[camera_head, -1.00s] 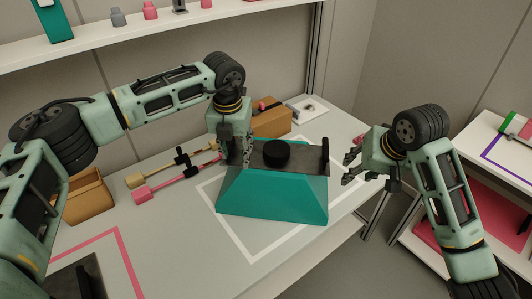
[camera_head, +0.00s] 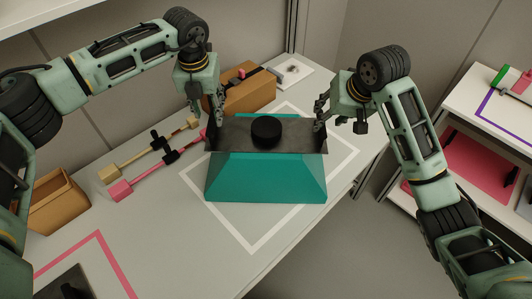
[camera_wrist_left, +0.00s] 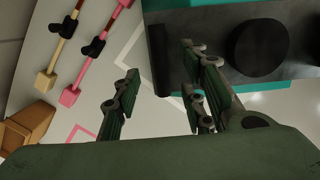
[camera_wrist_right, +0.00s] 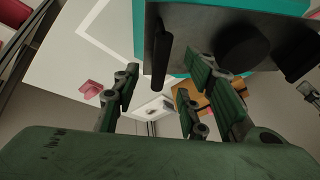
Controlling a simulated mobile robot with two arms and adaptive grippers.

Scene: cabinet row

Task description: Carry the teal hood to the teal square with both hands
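The teal hood (camera_head: 265,180) stands on the table inside a white square outline. It has a dark top plate (camera_head: 232,135), a round black knob (camera_head: 266,129) and an upright dark handle at each end. My left gripper (camera_head: 219,112) is open at the left handle; that handle (camera_wrist_left: 159,60) shows between its spread fingers in the left wrist view. My right gripper (camera_head: 319,116) is open at the right handle, and that handle (camera_wrist_right: 161,58) shows between its fingers in the right wrist view. I cannot tell whether fingers touch either handle. I see no teal square.
Pink and tan rods (camera_head: 140,172) with black clamps lie left of the hood. A cardboard box (camera_head: 243,95) stands behind it, an open brown box (camera_head: 60,205) at far left. A pink outline (camera_head: 98,237) marks the front left. Another shelf (camera_head: 490,130) stands at right.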

